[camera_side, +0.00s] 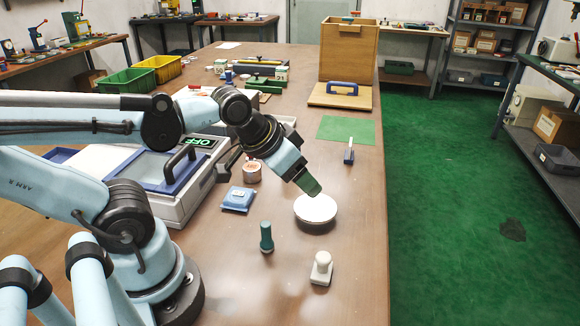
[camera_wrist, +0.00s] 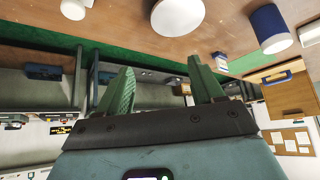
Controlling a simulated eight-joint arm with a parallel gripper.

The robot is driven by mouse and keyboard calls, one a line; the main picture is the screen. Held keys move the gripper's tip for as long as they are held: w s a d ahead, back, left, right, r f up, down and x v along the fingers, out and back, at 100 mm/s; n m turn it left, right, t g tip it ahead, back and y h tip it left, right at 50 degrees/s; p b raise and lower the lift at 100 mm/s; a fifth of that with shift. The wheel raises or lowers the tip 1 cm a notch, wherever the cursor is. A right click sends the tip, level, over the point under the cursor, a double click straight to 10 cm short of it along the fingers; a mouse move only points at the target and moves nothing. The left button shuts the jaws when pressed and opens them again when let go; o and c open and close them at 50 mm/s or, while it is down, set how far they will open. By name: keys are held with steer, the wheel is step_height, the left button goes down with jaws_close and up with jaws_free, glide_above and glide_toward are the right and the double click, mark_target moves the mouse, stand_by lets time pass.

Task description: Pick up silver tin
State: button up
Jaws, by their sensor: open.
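A small round tin (camera_side: 252,171) with a reddish marked top and a pale metallic side stands on the table beside the machine in the side view. It is the likeliest silver tin, but its colour is hard to tell. A wide, round, pale dish or lid (camera_side: 316,208) lies right of it; a pale disc also shows at the top of the wrist view (camera_wrist: 178,16). My gripper (camera_side: 313,189) has green fingers and hangs just above the pale round thing, right of the tin. In the wrist view its fingers (camera_wrist: 160,76) are apart, with nothing held between them.
The machine (camera_side: 185,165) with a black handle is at left. A green mat (camera_side: 346,130) and wooden box (camera_side: 348,55) lie farther back.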

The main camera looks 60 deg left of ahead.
steer(key=w+a+f+m+g+y, duration=0.3)
steer(key=w+a+m+g+y, duration=0.25)
steer(key=a+m, duration=0.4)
steer(key=m+g+y, duration=0.4)
steer(key=y, duration=0.2)
glide_toward(250, 166)
steer(key=shift+w+d, duration=0.35)
steer(key=shift+w, duration=0.25)
steer(key=shift+w+d, duration=0.3)
steer(key=shift+w, duration=0.3)
steer(key=shift+s+a+f+m+g+y, duration=0.25)
steer(key=shift+f+g+y, duration=0.1)
steer(key=shift+f+g, duration=0.1)
steer(key=shift+s+a+f+m+g+y, duration=0.2)
steer(key=shift+s+f+g+y, duration=0.1)
steer(key=shift+f+g, duration=0.1)
steer(key=x, duration=1.1)
steer(key=shift+s+a, duration=0.15)
steer(key=shift+a, duration=0.2)
steer(key=c, duration=0.8)
steer(key=shift+r, duration=0.1)
